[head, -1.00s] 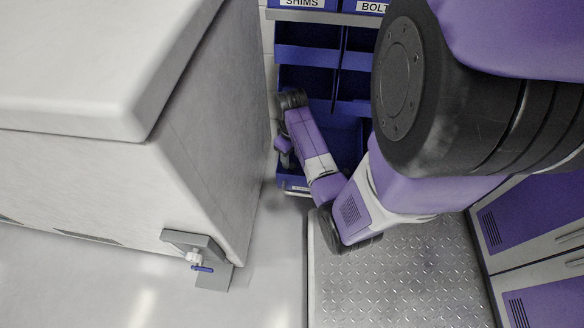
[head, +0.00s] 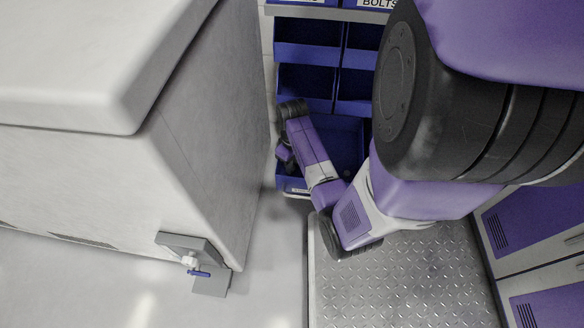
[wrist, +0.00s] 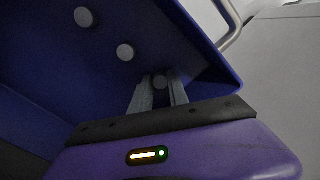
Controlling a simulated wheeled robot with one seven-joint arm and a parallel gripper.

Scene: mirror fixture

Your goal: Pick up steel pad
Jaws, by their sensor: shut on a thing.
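In the wrist view, my gripper (wrist: 161,88) has its two grey fingers closed around a small round grey steel pad (wrist: 160,82) inside a dark blue bin (wrist: 190,45). Two more grey round pads lie in the bin, one nearer (wrist: 125,51) and one farther off (wrist: 84,17). In the head view, the end of my arm reaches into the lower blue bin (head: 345,140). My fingers and the held pad are hidden there by my arm.
A large pale cabinet (head: 200,150) stands close at the left of my arm, with a latch (head: 195,262) low on it. More blue bins (head: 305,42) stack above. A metal tread plate (head: 400,285) and purple lockers (head: 530,230) are at the right.

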